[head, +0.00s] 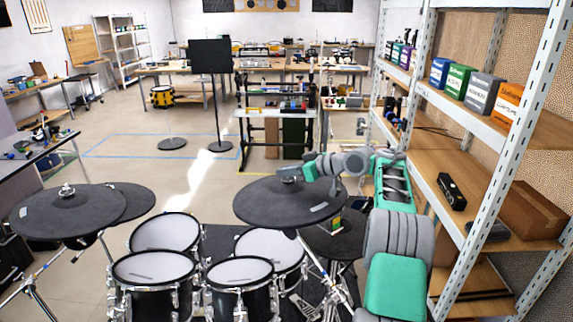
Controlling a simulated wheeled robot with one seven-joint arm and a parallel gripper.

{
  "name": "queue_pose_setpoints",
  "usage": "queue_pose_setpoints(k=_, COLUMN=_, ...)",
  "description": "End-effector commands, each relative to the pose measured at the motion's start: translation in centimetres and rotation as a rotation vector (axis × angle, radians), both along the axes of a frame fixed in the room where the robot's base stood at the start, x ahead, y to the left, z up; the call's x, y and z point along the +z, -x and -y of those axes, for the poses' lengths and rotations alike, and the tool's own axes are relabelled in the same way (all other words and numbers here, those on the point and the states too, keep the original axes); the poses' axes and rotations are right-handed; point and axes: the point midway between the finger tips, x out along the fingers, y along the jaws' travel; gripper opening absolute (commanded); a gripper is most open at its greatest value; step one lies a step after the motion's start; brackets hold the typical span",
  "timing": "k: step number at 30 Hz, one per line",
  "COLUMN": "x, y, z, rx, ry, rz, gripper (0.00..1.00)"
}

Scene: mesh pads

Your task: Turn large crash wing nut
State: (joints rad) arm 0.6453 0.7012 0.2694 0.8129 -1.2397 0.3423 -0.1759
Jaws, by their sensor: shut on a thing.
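The large crash (268,208), a dark grey round cymbal pad, stands on its stand just right of the middle in the head view. My arm reaches in from the right, and my gripper (291,174) is over the cymbal's centre. It is shut on the wing nut at the top of the cymbal. The fingers and the wing nut are small and dark here, and my gripper mostly hides the nut, so its angle cannot be told.
Several drum pads, one a tom (165,231), stand left of and below the crash. Another cymbal (66,212) is at far left. A metal shelf (465,150) with boxes stands close on the right of my arm. Open floor lies behind the drums.

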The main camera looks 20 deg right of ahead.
Motion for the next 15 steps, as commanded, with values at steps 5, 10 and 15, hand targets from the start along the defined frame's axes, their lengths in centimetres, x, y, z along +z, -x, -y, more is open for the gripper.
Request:
queue_pose_setpoints(k=5, x=0.09, y=-0.06, z=0.00, rx=0.055, ry=-0.005, rz=0.000, gripper=0.00)
queue_pose_setpoints(k=10, x=0.03, y=-0.04, z=-0.04, rx=0.092, ry=-0.010, rz=-0.002, gripper=0.00)
queue_pose_setpoints(k=15, x=0.05, y=-0.01, z=-0.08, rx=0.115, ry=-0.011, rz=-0.002, gripper=0.00)
